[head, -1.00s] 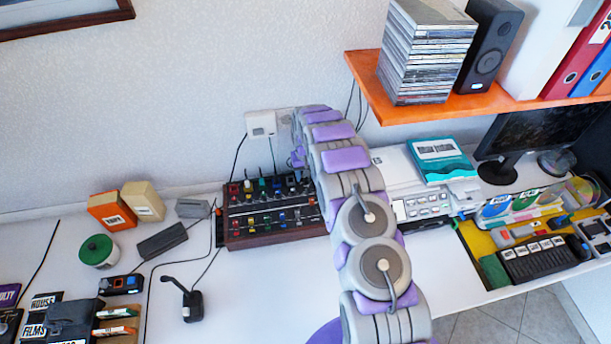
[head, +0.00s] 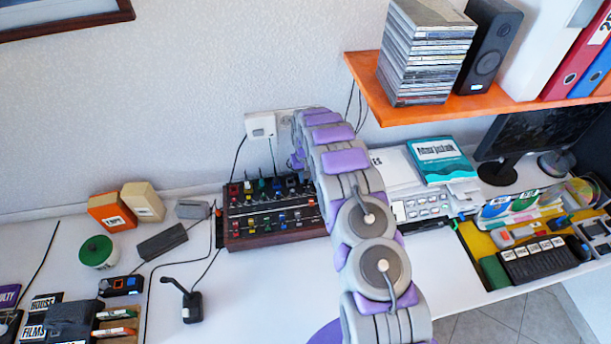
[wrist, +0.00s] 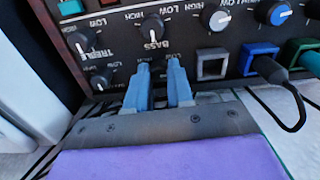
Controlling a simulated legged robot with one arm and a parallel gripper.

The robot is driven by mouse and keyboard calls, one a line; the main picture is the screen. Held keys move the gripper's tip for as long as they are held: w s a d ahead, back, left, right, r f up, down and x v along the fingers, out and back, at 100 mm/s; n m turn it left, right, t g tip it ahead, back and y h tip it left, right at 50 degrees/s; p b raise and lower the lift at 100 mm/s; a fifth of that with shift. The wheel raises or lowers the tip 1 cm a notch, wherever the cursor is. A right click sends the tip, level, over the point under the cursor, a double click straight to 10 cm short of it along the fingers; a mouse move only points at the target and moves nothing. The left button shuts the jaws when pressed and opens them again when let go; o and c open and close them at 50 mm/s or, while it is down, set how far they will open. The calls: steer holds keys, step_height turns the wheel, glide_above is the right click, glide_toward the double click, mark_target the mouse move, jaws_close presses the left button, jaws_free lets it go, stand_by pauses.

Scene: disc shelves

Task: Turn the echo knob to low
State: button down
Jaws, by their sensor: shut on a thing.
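A dark mixer panel with knobs (head: 285,238) in a wooden case stands on the white desk, left of my arm in the head view. In the wrist view its panel (wrist: 120,12) appears upside down, with dark knobs and white pointer marks. The knob beside the BASS label (wrist: 152,28) lies just beyond my fingertips, and the knob beside TREBLE (wrist: 78,42) is to the left. My gripper (wrist: 160,68) has its two blue fingers at the panel, shut on a knob mostly hidden between them. That knob's label and pointer cannot be read. In the head view my arm hides the gripper.
Blue (wrist: 262,62) and green plugs sit in jacks right of my gripper in the wrist view. An orange shelf (head: 440,112) with discs and a speaker hangs at the upper right. Bare desk lies in front of the mixer.

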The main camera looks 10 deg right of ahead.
steer(key=shift+n+p, duration=0.45)
steer(key=shift+n, duration=0.35)
steer(key=c, duration=1)
jaws_free()
step_height(320, 180, up, 17)
steer(key=p, duration=0.1)
steer(key=shift+p, duration=0.3)
steer(key=shift+r, duration=0.15)
